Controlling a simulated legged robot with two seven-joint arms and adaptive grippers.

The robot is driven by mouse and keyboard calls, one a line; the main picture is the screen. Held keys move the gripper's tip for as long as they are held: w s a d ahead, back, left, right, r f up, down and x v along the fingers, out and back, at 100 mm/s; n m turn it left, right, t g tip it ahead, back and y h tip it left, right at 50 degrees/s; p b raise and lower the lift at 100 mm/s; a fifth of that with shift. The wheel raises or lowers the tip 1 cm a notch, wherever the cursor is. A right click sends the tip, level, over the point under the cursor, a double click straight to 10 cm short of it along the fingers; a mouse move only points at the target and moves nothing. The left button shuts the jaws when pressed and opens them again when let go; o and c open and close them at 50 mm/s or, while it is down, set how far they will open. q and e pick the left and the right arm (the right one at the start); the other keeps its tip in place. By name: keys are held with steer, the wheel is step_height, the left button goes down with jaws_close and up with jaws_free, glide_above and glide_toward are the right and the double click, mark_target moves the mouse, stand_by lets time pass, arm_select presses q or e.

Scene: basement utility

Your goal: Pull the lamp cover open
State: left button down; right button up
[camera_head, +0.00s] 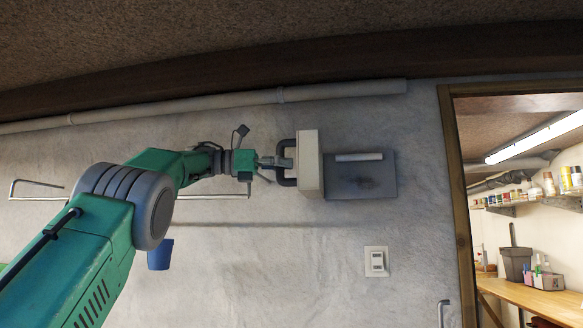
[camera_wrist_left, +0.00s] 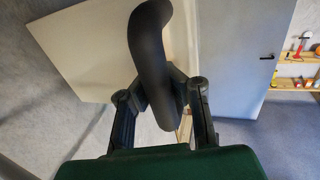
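The lamp cover (camera_head: 309,163) is a pale box-like panel on the wall. It stands out from a grey back plate (camera_head: 361,185) with a white lamp tube (camera_head: 358,157), which is exposed to its right. A dark curved handle (camera_head: 284,148) is on the cover's left side. My left gripper (camera_head: 283,162) is at this handle. In the left wrist view the cover (camera_wrist_left: 88,50) is a cream panel behind the thick dark handle (camera_wrist_left: 152,45). My left gripper's fingers (camera_wrist_left: 160,92) close on the handle from both sides. My right gripper is in neither view.
A light switch (camera_head: 376,261) is on the wall below the plate. A pipe (camera_head: 220,101) runs above, and a metal rail (camera_head: 210,196) is to the left. A doorway with a wooden frame (camera_head: 459,200) opens at the right onto shelves and a workbench (camera_head: 530,297).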

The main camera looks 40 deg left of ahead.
arm_select(q)
steer(key=shift+f, duration=0.1)
steer(key=c, duration=1.4)
jaws_free()
steer(key=shift+s, duration=0.25)
steer(key=shift+s+a+r, duration=0.1)
steer(key=shift+s+r, duration=0.1)
steer(key=shift+s, duration=0.2)
steer(key=shift+w+f, duration=0.1)
steer(key=shift+w, duration=0.15)
steer(key=shift+s+a, duration=0.1)
steer(key=shift+a, duration=0.15)
steer(key=v, duration=1.2)
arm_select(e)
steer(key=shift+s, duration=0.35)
arm_select(q)
steer(key=shift+d, duration=0.15)
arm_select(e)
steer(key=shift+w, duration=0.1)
